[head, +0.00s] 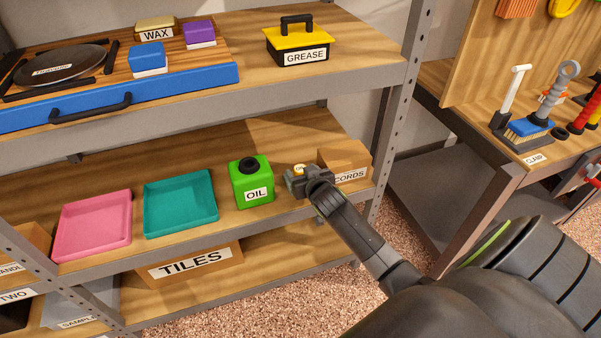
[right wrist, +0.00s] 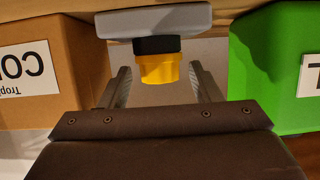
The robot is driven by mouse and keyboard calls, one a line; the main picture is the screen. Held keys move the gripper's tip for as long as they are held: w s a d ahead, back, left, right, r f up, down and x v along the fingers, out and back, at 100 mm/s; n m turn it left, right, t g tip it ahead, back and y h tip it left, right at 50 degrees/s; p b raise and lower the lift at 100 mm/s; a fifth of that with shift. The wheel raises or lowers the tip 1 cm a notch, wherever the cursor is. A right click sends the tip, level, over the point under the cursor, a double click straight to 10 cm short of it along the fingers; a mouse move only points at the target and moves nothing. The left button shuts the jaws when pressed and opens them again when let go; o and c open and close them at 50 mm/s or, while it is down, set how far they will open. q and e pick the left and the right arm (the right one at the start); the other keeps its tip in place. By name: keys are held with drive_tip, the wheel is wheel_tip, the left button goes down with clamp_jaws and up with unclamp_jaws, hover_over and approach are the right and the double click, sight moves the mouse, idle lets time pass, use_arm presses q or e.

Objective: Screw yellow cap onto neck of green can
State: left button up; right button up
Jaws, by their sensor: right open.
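The green can (head: 243,184), labelled OIL, stands upright on the middle shelf with its dark neck (head: 253,163) bare on top. The yellow cap (head: 299,169) is just right of the can, partly hidden by my right gripper (head: 306,182). In the right wrist view, which is upside down, the yellow cap (right wrist: 160,69) sits on a dark piece on a grey base. The open fingers of my right gripper (right wrist: 163,76) are on either side of it, with gaps visible. The green can (right wrist: 270,70) is at the right there. My left gripper is not in view.
A cardboard box (head: 352,157) labelled CORDS stands close on the other side of the cap. A teal tray (head: 181,204) and a pink tray (head: 92,226) lie left of the can. The upper shelf (head: 260,75) is above, and a steel post (head: 385,130) rises at the right.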

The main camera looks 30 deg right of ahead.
sight(302, 173)
drive_tip(key=shift+c, duration=0.2)
drive_tip(key=c, duration=1.2)
drive_tip(key=shift+r+p, duration=0.7)
drive_tip(key=shift+p, duration=0.1)
drive_tip(key=shift+r+p, duration=1.1)
drive_tip(key=shift+p, duration=0.05)
